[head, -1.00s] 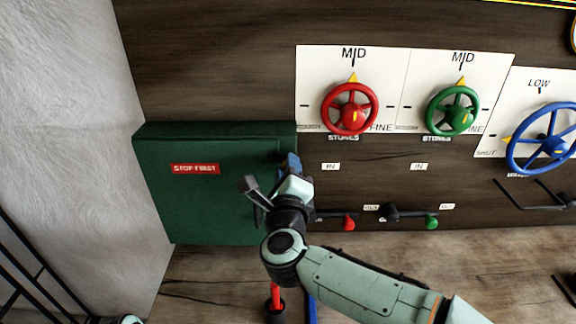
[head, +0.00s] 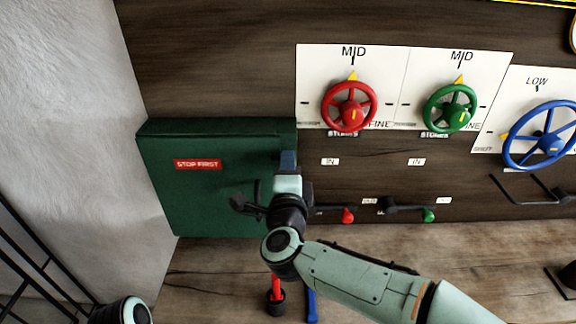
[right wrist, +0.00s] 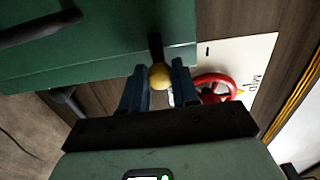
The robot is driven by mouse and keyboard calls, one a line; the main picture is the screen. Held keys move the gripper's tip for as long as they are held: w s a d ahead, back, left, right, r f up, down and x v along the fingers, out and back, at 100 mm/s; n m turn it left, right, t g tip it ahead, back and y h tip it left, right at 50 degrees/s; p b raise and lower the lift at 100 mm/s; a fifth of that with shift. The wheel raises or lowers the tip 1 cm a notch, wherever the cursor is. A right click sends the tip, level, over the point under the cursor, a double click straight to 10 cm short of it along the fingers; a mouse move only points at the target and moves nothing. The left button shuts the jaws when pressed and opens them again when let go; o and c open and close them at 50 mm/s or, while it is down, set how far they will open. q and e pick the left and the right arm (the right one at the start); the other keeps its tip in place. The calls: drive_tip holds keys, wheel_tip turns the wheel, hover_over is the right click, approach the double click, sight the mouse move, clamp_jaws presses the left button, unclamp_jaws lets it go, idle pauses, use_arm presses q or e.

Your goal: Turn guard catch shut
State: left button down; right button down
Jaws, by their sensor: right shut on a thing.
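The green guard (head: 220,205) is a box against the wall at the left in the head view, with a red "STOP FIRST" label. It looks closed. The guard catch shows in the right wrist view as a yellow ball knob (right wrist: 160,76) on a short black stem at the guard's edge. My right gripper (head: 288,158) is at the guard's right edge in the head view, where it hides the catch. In the right wrist view its two dark blue fingers (right wrist: 163,82) are shut on the knob, one on each side. My left gripper is out of view.
A red handwheel (head: 349,107), a green handwheel (head: 450,108) and a blue handwheel (head: 541,136) are on white panels to the right. Below them are levers with a red knob (head: 348,215) and a green knob (head: 428,215). A red-handled floor lever (head: 277,285) stands beneath my right arm.

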idle(0.3)
drive_tip(key=c, duration=0.9)
unclamp_jaws()
drive_tip(key=shift+o, duration=0.2)
drive_tip(key=s+b, duration=0.2)
drive_tip(key=s, duration=1.1)
drive_tip(key=shift+s, duration=0.2)
